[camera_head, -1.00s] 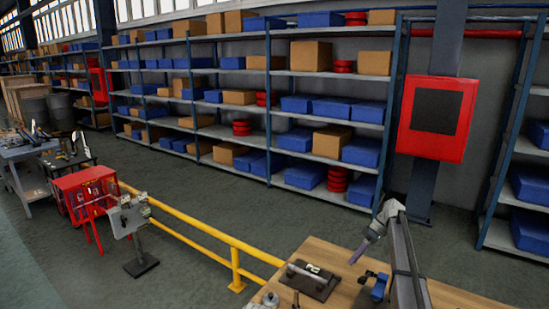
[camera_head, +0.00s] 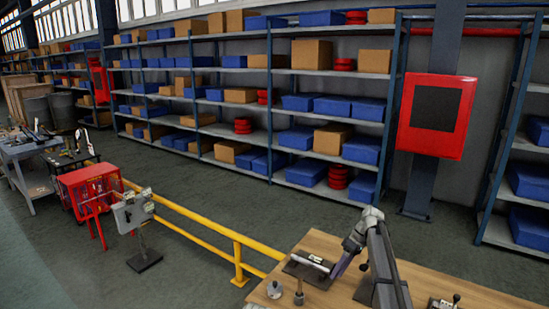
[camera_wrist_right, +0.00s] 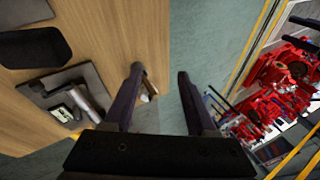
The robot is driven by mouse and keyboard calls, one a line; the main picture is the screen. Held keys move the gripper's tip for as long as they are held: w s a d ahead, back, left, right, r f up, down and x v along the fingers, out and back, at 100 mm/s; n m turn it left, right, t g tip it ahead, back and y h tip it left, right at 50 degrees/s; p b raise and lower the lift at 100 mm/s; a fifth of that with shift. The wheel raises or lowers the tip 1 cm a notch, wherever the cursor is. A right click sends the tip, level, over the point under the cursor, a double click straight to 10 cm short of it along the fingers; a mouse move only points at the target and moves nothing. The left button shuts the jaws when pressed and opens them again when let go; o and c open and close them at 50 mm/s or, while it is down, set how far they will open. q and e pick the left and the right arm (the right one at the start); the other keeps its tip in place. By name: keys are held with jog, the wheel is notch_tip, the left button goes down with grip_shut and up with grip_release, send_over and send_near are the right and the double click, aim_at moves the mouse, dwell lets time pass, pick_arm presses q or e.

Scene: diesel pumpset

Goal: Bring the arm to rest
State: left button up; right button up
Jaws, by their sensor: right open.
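My right arm (camera_head: 385,265) rises from the lower right in the head view and bends down over the wooden table. Its purple-grey gripper (camera_head: 341,266) points down and left, beside a dark plate (camera_head: 297,269) with a light cylindrical tool on it. In the right wrist view the two dark fingers (camera_wrist_right: 159,82) stand apart with nothing held between them. The plate also shows there (camera_wrist_right: 62,84), to the left of the fingers. My left gripper is not in view.
The wooden table (camera_head: 320,243) carries small metal fittings (camera_head: 275,289) near its front-left corner. A yellow rail (camera_head: 205,229) runs beside it. A red pumpset (camera_wrist_right: 280,85) shows beyond the table edge in the wrist view. Shelving stands behind, with open floor between.

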pick_arm(q)
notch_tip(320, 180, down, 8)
jog(key=b, duration=0.8)
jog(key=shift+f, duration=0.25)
pick_arm(e)
jog(key=s+a+f+m+h, duration=0.1)
jog(key=s+a+f, duration=0.3)
jog(key=s, duration=0.7)
jog(key=s+a+f+m+t+h, duration=0.1)
jog(key=s+a+f+m+h, duration=0.1)
jog(key=s+a, duration=0.5)
jog(key=s+a+f+m+t+h, duration=0.1)
jog(key=s+a+f+h, duration=0.3)
jog(key=s, duration=1.2)
jog(key=shift+a+f+m, duration=0.5)
jog(key=shift+a+f, duration=0.2)
jog(key=shift+f, duration=0.1)
